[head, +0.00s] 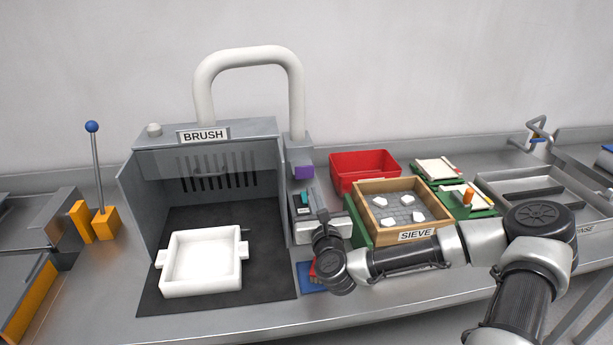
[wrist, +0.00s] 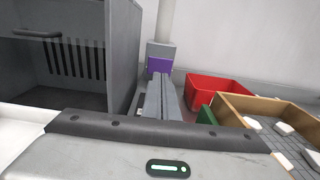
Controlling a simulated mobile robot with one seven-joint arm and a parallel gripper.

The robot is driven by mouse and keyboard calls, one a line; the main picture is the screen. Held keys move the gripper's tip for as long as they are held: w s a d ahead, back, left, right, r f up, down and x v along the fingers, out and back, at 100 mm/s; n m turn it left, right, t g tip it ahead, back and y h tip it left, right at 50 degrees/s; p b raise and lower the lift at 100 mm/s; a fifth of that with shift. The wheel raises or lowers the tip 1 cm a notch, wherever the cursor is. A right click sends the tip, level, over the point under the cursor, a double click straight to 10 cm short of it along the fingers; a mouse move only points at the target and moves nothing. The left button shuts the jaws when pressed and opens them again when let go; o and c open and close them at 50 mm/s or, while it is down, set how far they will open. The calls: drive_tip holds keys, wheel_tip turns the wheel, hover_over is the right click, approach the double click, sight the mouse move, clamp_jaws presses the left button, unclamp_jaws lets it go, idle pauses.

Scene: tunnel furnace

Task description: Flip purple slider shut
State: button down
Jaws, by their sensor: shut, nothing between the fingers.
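The purple slider (head: 303,172) is a small block on the grey post at the right side of the BRUSH box, at the foot of the white pipe. In the wrist view the purple slider (wrist: 159,64) shows just beyond my gripper's fingertips. My gripper (wrist: 158,82) is shut and empty, with its fingers pointing at the slider. Whether the fingertips touch it I cannot tell. In the head view my gripper (head: 304,204) is below the slider, in front of the post.
The BRUSH box (head: 256,130) is on the left, with a white tray (head: 201,291) on its dark floor. A red bin (head: 364,160) and the wooden SIEVE tray (head: 441,229) with white pieces stand close on the right. A blue-knobbed lever (head: 97,165) stands far left.

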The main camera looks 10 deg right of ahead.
sight(305, 168)
drive_tip(key=w, duration=0.9)
drive_tip(key=shift+w+p, duration=0.1)
drive_tip(key=shift+p, duration=0.3)
drive_tip(key=shift+w, duration=0.35)
drive_tip(key=w+b, duration=0.4)
drive_tip(key=w, duration=0.2)
drive_tip(key=shift+w, duration=0.2)
drive_tip(key=shift+r, duration=0.25)
